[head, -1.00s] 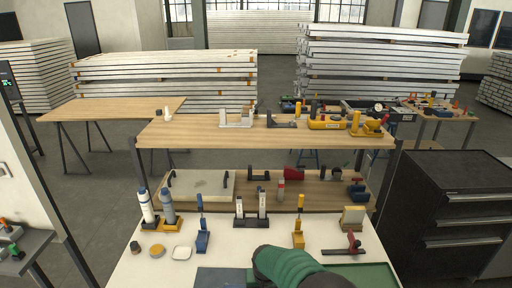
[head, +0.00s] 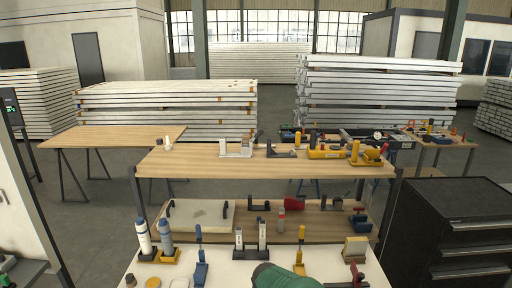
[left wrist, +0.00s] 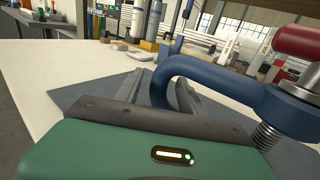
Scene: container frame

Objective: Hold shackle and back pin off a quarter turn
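The blue shackle (left wrist: 205,68) shows large in the left wrist view, its bow curving over to the left. A pin with a red handle (left wrist: 300,40) and a threaded shank (left wrist: 268,135) sits at its right end. My left gripper (left wrist: 164,98), with a green body and grey fingers, has its fingers on both sides of the bow's left end and looks shut on it. How far the pin is screwed in cannot be told. In the head view the shackle and both gripper tips are out of sight; only a green part of my arm shows at the bottom.
A white table (head: 222,270) carries blue and yellow stands, bottles and small dishes along its far side. Behind it is a two-level wooden bench (head: 200,162) with tools and fixtures. A black drawer cabinet (head: 440,225) stands at the right.

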